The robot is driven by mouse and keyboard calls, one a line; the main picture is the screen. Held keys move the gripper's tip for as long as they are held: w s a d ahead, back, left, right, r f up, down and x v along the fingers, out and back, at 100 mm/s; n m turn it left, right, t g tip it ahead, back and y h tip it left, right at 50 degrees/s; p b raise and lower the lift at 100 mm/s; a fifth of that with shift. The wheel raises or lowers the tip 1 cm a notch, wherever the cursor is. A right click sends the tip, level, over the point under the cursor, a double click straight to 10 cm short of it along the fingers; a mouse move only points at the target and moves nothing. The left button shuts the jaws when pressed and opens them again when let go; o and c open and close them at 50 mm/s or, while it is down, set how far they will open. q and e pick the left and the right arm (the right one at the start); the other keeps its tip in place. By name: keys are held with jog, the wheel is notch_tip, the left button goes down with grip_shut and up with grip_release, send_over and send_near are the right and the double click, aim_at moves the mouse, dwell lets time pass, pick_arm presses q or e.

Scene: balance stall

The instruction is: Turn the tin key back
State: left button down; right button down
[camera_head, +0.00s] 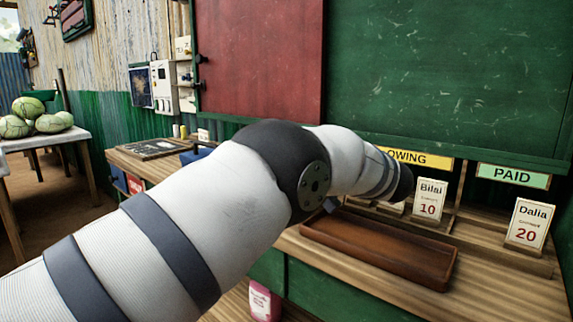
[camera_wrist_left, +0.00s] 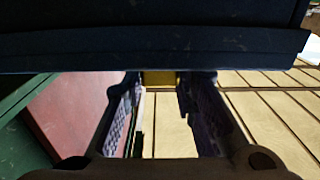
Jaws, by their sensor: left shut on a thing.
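In the left wrist view a dark blue body, likely the tin (camera_wrist_left: 150,45), spans the top of the picture. A small yellow piece, which looks like the tin key (camera_wrist_left: 160,78), sits at its lower edge. My left gripper (camera_wrist_left: 161,84) has its two fingertips on either side of this piece and is shut on it. How far the key is turned cannot be told. In the head view my left arm hides the gripper and key. A blue box (camera_head: 195,154), perhaps the tin, shows partly behind the arm. My right gripper is in neither view.
A brown wooden tray (camera_head: 380,250) lies on the counter (camera_head: 493,268). Cards for Bilal (camera_head: 430,201) and Dalia (camera_head: 529,224) stand under the OWING (camera_head: 420,158) and PAID (camera_head: 514,176) signs. A dark board (camera_head: 152,149) lies at the counter's left end.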

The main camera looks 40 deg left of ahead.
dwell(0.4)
pick_arm(q)
jog(key=c, duration=1.3)
grip_release()
jog(key=shift+a, duration=0.1)
jog(key=d, duration=0.8)
jog(key=s+d, duration=0.1)
jog(key=d, duration=0.3)
jog(key=shift+r, duration=0.1)
